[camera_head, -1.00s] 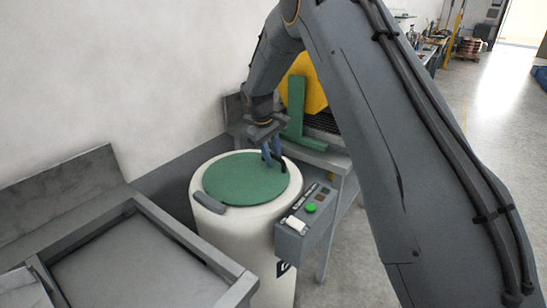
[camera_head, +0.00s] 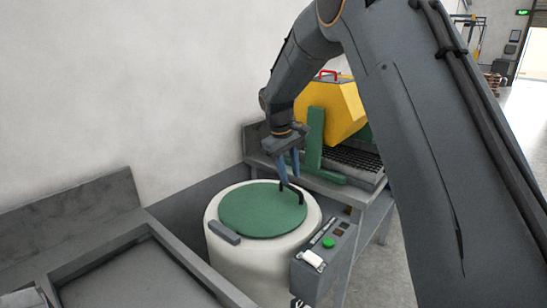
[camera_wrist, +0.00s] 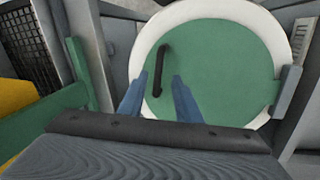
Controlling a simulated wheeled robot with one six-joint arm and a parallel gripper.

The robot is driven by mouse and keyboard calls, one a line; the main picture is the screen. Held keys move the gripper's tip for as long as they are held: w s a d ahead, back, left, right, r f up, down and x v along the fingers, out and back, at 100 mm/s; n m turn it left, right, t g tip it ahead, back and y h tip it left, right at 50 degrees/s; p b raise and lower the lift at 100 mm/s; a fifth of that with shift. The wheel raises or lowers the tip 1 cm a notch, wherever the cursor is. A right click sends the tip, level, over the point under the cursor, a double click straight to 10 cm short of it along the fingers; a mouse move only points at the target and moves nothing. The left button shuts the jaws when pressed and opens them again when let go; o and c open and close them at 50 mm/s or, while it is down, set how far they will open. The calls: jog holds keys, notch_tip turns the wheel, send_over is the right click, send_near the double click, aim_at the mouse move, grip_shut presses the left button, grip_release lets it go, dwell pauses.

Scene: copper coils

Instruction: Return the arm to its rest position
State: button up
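My gripper (camera_head: 289,178) hangs from my arm above the far edge of the white drum's green lid, fingers pointing down. Its two blue fingers are apart and nothing is held; they also show spread in the wrist view (camera_wrist: 158,86). The green round lid (camera_head: 255,212) lies flat on the white drum (camera_head: 250,262). A black handle (camera_head: 298,194) stands on the lid near its right edge, just below the fingertips. In the wrist view the handle (camera_wrist: 160,66) appears ahead of and between the fingertips. My arm is extended forward from the right.
A yellow machine (camera_head: 335,112) with a green upright post (camera_head: 315,140) and dark grating (camera_head: 350,160) stands close behind my gripper. A control box (camera_head: 322,262) with a green button is beside the drum. A grey metal bench (camera_head: 125,265) is at left, against a wall.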

jog(key=s+d+f+m, duration=0.1)
jog(key=s+d+m, duration=0.1)
jog(key=s, duration=0.9)
jog(key=s+d+f+m+y, duration=0.1)
jog(key=s+d+f+m, duration=0.1)
jog(key=s, duration=1)
jog(key=s+d+f+m+y, duration=0.1)
jog(key=s+d+m, duration=0.1)
jog(key=s, duration=1)
jog(key=shift+s+d+f+m+g, duration=0.3)
jog(key=shift+d+f+g, duration=0.1)
jog(key=shift+d, duration=0.4)
